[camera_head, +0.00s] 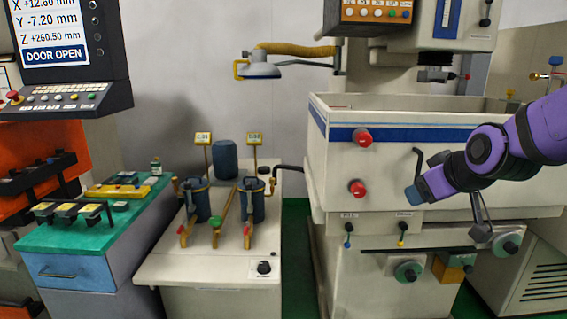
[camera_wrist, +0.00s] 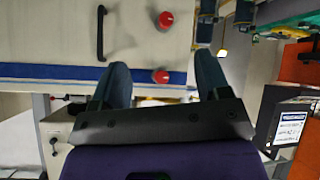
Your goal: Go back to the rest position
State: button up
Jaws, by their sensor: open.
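My gripper (camera_head: 413,195) is at the end of my purple arm on the right of the head view, in front of the white machine tank (camera_head: 470,180). In the wrist view its two dark fingers stand wide apart (camera_wrist: 162,75), with nothing between them held. The tank's front fills the upper part of the wrist view, with a blue stripe, two red knobs (camera_wrist: 165,20) and a black handle (camera_wrist: 101,33). In the head view the red knobs (camera_head: 362,137) are left of my gripper. The handle (camera_head: 417,165) is close to my gripper; I cannot tell whether they touch.
A white unit with filter canisters (camera_head: 225,265) stands left of the tank. Further left are a green-topped cabinet (camera_head: 75,232) and a control console reading "DOOR OPEN" (camera_head: 70,45). Green floor shows between the unit and tank.

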jog(key=s+r+m+g, duration=0.2)
jog(key=s, duration=0.8)
jog(key=s+d+r+m+g+h, duration=0.1)
jog(key=s+r+m+g, duration=0.1)
jog(key=s, duration=0.8)
jog(key=shift+s+d+r, duration=0.25)
jog(key=shift+s+r, duration=0.15)
jog(key=shift+o, duration=0.2)
jog(key=shift+w, duration=0.1)
